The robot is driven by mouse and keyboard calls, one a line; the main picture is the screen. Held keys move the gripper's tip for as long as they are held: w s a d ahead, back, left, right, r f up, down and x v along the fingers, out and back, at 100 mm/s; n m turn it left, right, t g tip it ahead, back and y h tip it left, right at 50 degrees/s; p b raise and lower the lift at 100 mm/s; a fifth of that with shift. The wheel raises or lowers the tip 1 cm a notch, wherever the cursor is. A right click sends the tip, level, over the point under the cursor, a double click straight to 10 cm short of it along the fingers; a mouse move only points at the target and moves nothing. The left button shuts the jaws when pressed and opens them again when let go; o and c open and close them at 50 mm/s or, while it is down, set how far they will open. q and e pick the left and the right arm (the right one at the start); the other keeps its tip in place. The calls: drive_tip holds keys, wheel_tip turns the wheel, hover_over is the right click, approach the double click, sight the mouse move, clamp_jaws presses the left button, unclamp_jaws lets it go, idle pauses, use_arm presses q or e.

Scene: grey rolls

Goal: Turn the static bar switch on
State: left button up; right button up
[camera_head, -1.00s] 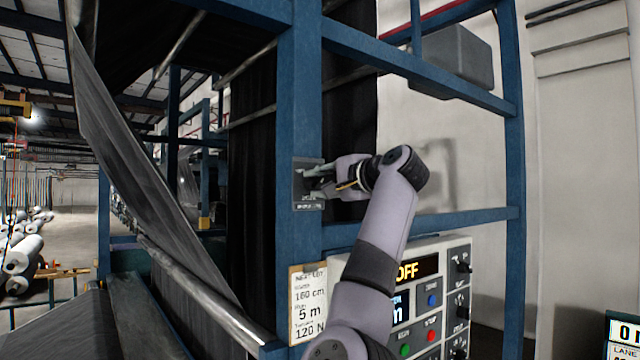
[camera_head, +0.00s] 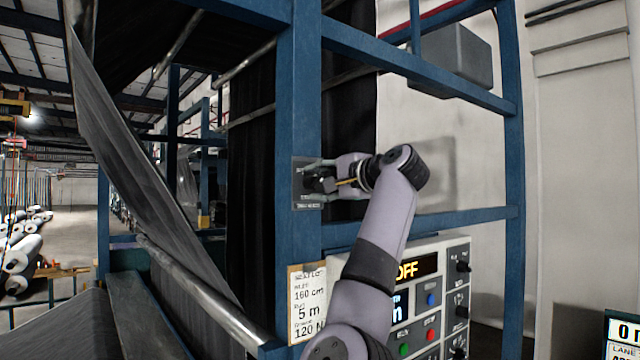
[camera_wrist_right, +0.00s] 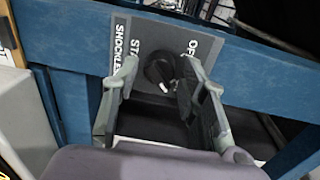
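The switch plate (camera_head: 299,203) is a small grey plate on the blue post. In the right wrist view, the plate (camera_wrist_right: 131,45) carries white lettering, including "OFF" and "SHOCKLESS", and a black rotary knob (camera_wrist_right: 157,69). My right gripper (camera_head: 321,178) is at the plate, its fingers pointing left at it. In the wrist view, my right gripper (camera_wrist_right: 160,75) is open, one finger on each side of the knob. The right finger looks closer to the knob; I cannot tell whether it touches. The knob's pointer is partly hidden. My left gripper is not in view.
A paper card (camera_head: 308,305) hangs on the blue post (camera_head: 300,90). Dark fabric (camera_head: 150,170) hangs left.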

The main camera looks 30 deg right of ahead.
drive_tip(key=shift+o, duration=0.3)
drive_tip(key=shift+s, duration=0.1)
drive_tip(key=s+d, duration=0.1)
drive_tip(key=s, duration=1)
drive_tip(key=shift+s+r, duration=0.35)
